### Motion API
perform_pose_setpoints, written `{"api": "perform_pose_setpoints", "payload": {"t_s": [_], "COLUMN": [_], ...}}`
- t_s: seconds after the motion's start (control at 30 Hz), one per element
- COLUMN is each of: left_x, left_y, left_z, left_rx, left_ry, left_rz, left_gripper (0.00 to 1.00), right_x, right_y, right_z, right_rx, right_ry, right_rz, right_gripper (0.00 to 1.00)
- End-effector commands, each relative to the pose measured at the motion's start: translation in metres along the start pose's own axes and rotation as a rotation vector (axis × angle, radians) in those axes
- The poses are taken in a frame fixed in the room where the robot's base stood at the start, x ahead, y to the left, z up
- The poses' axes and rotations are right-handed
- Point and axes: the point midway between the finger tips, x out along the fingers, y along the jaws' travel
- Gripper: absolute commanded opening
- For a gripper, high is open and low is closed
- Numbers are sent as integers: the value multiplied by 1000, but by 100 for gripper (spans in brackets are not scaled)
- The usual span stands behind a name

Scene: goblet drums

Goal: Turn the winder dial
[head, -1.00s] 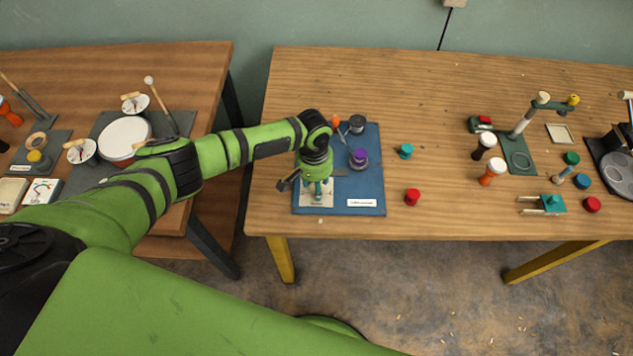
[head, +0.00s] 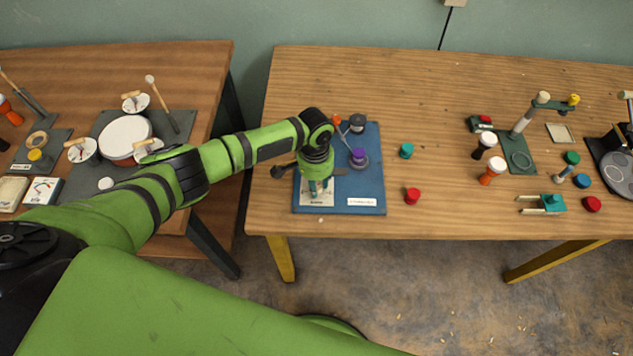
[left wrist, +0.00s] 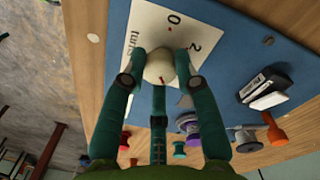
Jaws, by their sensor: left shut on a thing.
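The winder dial is a round cream knob (left wrist: 160,68) with a small red mark, on a white card (left wrist: 150,22) printed with "0", "2" and "turns". The card lies on a blue board (head: 368,185) at the left of the wooden table. My left gripper (head: 318,188) points down over the card, and its teal fingers (left wrist: 160,78) are shut on the knob in the left wrist view. My right gripper is in neither view.
On the board, a purple spool (head: 358,157) and a grey-black round piece (head: 357,123) stand close beside the gripper. A teal spool (head: 406,150) and a red spool (head: 412,196) stand right of the board. The table's middle is mostly clear.

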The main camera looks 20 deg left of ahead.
Motion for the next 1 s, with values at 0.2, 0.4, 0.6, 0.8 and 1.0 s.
{"api": "perform_pose_setpoints", "payload": {"t_s": [0.2,0.4,0.6,0.8,1.0], "left_x": [-2,-3,-3,-3,-4], "left_y": [0,0,1,2,2], "left_z": [-4,-5,-5,-6,-6], "left_rx": [204,377,512,600,644], "left_ry": [3,-2,-6,-8,-8], "left_rz": [-2,-4,-4,-5,-5], "left_gripper": [0,0,0,0,0], "right_x": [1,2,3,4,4], "right_y": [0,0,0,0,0], "right_z": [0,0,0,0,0], "right_rx": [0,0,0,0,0], "right_ry": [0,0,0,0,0], "right_rz": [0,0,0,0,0], "right_gripper": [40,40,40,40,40]}}
